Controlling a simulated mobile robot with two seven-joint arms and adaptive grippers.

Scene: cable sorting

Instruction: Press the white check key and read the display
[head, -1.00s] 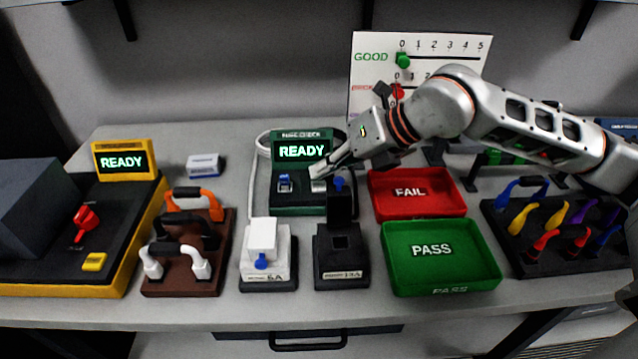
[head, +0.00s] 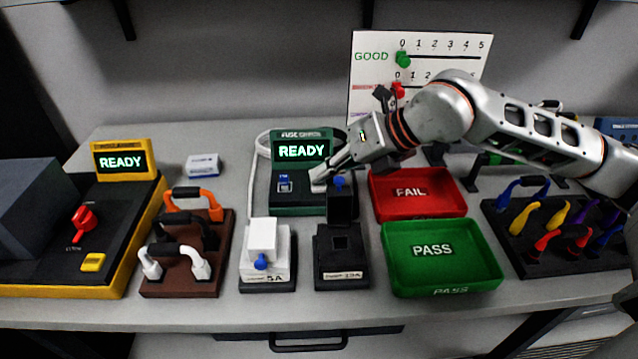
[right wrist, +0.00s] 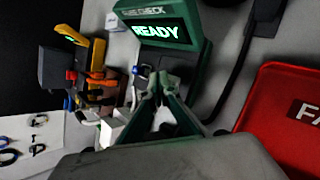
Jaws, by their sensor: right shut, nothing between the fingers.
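The green fuse checker (head: 298,207) stands mid-table, and its display (head: 302,151) reads READY. The display also shows READY in the right wrist view (right wrist: 162,32). A small blue fuse-like part (head: 285,183) sits on the left of its dark top. The white check key (head: 318,186) is at the right of that top, mostly hidden by my fingertips. My right gripper (head: 322,177) is shut and empty, its tips at the key; whether they touch it I cannot tell. It also shows in the right wrist view (right wrist: 158,98). My left gripper is not in view.
Red FAIL tray (head: 455,211) and green PASS tray (head: 490,284) stand right of the checker. White 5A (head: 262,235) and black 13A (head: 341,262) holders stand in front. A yellow-edged tester (head: 112,285) is at left, a GOOD score board (head: 370,75) behind.

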